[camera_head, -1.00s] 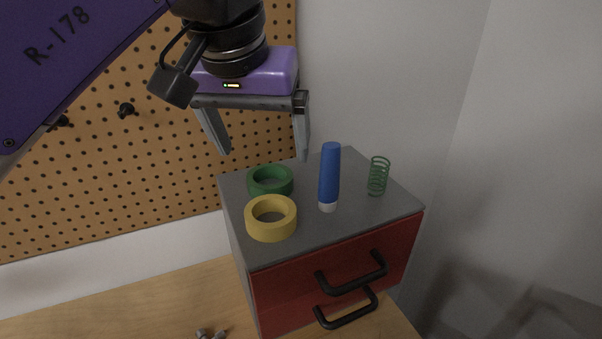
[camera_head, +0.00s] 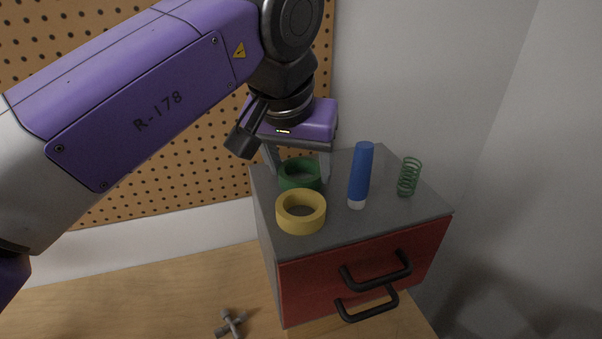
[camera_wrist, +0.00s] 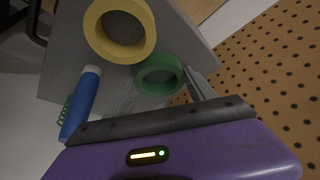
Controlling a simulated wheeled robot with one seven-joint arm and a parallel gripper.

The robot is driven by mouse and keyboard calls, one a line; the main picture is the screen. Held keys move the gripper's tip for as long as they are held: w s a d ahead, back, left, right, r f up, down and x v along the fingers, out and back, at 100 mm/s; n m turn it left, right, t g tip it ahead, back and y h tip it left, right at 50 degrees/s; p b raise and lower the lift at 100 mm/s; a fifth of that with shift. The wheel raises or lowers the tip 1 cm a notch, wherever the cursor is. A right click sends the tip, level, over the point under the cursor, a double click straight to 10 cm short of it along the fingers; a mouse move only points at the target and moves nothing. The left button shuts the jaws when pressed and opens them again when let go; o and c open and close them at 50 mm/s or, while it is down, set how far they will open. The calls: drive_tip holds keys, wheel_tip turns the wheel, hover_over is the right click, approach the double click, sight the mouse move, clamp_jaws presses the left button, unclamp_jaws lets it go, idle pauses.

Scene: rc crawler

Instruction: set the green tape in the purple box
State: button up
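The green tape (camera_head: 301,184) lies flat on the grey top of a red-fronted drawer cabinet, behind the yellow tape. It also shows in the wrist view (camera_wrist: 141,80). My gripper (camera_head: 298,172) is lowered over it, open, with one finger on either side of the tape. In the wrist view my fingers (camera_wrist: 163,92) also stand on both sides of the ring; whether either touches it I cannot tell. No purple box shows in either view.
The yellow tape (camera_head: 301,226) lies close in front of the green one. A blue marker (camera_head: 360,178) stands upright to the right, with a green spring (camera_head: 409,177) beyond it. A pegboard (camera_head: 180,190) is behind. A grey metal piece (camera_head: 231,323) lies on the wooden bench.

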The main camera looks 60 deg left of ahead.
drive_tip(key=c, duration=0.8)
drive_tip(key=shift+o, duration=0.2)
wheel_tip(320, 180, up, 10)
drive_tip(key=p, duration=0.8)
